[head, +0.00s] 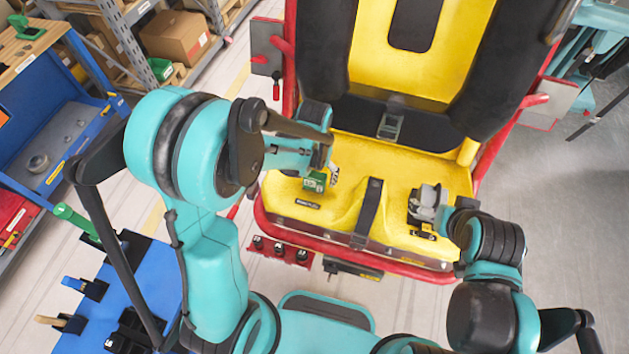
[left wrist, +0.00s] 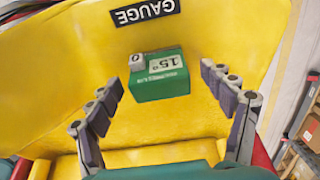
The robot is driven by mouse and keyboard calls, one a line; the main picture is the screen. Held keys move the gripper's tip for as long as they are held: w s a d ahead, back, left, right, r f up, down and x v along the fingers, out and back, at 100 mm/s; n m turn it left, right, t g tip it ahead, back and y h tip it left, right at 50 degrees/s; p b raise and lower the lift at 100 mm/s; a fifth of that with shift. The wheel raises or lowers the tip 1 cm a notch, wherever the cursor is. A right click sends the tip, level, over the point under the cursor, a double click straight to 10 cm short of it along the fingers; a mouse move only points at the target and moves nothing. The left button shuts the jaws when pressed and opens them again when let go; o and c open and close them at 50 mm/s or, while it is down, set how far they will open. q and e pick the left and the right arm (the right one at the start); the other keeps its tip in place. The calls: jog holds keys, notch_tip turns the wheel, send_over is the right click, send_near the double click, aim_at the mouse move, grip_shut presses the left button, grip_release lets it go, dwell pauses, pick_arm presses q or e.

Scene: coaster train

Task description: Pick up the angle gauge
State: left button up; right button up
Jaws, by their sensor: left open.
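The angle gauge (head: 315,182) is a small green block on the left part of the yellow coaster seat. In the left wrist view the angle gauge (left wrist: 160,87) has a white "15°" face and a small white piece marked "0" beside it. My left gripper (head: 326,168) is right by the gauge, partly over it in the head view. In the left wrist view the left gripper's fingers (left wrist: 168,105) are spread wide, with the gauge between and beyond them, not gripped. My right arm's end is at the seat's right side; its fingers cannot be made out clearly.
A black "GAUGE" label (left wrist: 145,11) is on the yellow surface. A dark strap (head: 369,208) divides the seat. A blue tool board (head: 120,300) is at lower left.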

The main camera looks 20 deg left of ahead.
pick_arm(q)
jog(key=shift+d+f, duration=0.1)
jog(key=shift+f, duration=0.55)
jog(key=c, duration=1.3)
jog(key=shift+r, duration=0.1)
jog(key=shift+c, duration=0.2)
